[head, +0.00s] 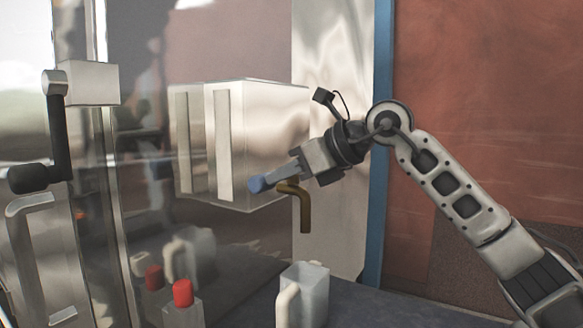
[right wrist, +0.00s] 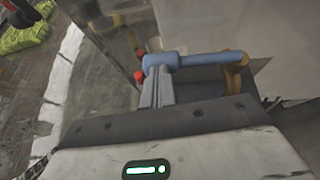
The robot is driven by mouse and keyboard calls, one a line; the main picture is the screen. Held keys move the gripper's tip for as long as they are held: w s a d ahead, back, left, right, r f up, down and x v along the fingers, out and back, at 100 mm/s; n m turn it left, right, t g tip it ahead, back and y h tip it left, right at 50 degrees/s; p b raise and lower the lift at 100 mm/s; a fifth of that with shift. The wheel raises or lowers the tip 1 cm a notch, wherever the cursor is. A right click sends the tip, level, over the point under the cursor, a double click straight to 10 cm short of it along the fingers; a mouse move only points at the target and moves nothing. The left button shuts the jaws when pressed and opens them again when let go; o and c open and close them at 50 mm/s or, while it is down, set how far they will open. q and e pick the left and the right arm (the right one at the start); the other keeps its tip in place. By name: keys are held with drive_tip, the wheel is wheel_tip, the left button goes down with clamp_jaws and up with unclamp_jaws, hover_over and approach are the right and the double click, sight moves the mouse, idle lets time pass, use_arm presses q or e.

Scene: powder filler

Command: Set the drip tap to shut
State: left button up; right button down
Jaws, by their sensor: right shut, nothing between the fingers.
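My right gripper (head: 272,179) is shut and empty. In the wrist view its fingertips (right wrist: 158,76) are at the lever's thick left end; whether they touch cannot be told. My left gripper is not in view.
A pale jug (head: 312,290) stands under the spout. A red button (head: 183,292) on a grey block is left of it. The metal box (head: 265,130) is behind the gripper. A crank with a black knob (head: 28,178) is at far left.

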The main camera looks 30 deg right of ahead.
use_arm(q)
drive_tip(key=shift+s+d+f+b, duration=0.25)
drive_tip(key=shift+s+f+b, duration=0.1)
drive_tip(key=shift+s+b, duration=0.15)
use_arm(e)
drive_tip(key=a+v, duration=0.1)
drive_tip(key=v, duration=1.3)
drive_tip(key=shift+s, duration=0.4)
